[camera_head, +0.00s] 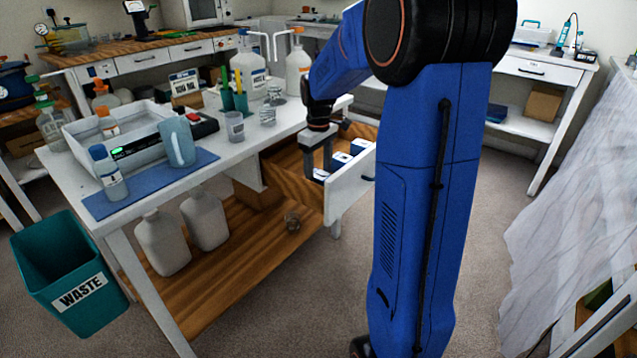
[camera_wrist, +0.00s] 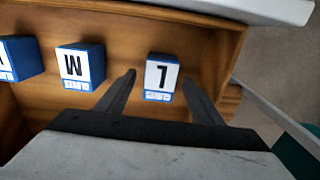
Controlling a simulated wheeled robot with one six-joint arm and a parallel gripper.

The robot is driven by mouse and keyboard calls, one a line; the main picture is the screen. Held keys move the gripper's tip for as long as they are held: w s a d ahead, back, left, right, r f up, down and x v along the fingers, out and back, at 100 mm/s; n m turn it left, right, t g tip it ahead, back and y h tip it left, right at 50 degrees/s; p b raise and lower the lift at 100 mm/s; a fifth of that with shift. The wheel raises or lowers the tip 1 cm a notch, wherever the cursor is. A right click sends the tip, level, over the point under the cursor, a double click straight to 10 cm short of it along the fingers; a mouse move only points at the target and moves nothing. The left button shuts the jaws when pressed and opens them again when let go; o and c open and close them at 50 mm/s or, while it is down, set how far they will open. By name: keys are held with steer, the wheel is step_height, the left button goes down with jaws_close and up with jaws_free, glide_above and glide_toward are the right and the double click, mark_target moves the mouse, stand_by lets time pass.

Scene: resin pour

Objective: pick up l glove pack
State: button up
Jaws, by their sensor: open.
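The L glove pack (camera_wrist: 161,77) is a small blue and white box marked "L", standing in the open wooden drawer (camera_wrist: 120,30). In the wrist view it lies between and a little beyond the two fingertips of my gripper (camera_wrist: 161,80), which is open and empty. The M pack (camera_wrist: 79,66) stands to its left, and another pack (camera_wrist: 20,60) is partly cut off at the left edge. In the head view my gripper (camera_head: 317,160) reaches down into the drawer (camera_head: 345,190) near the packs (camera_head: 340,160); which one is L is not readable there.
The drawer's side wall (camera_wrist: 228,62) is close to the right finger. Above the drawer, the white bench (camera_head: 235,150) carries bottles, a tray and cups. A teal waste bin (camera_head: 65,270) stands at the left.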

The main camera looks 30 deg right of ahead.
steer(key=shift+f, duration=0.8)
steer(key=c, duration=1.1)
steer(key=shift+r, duration=0.1)
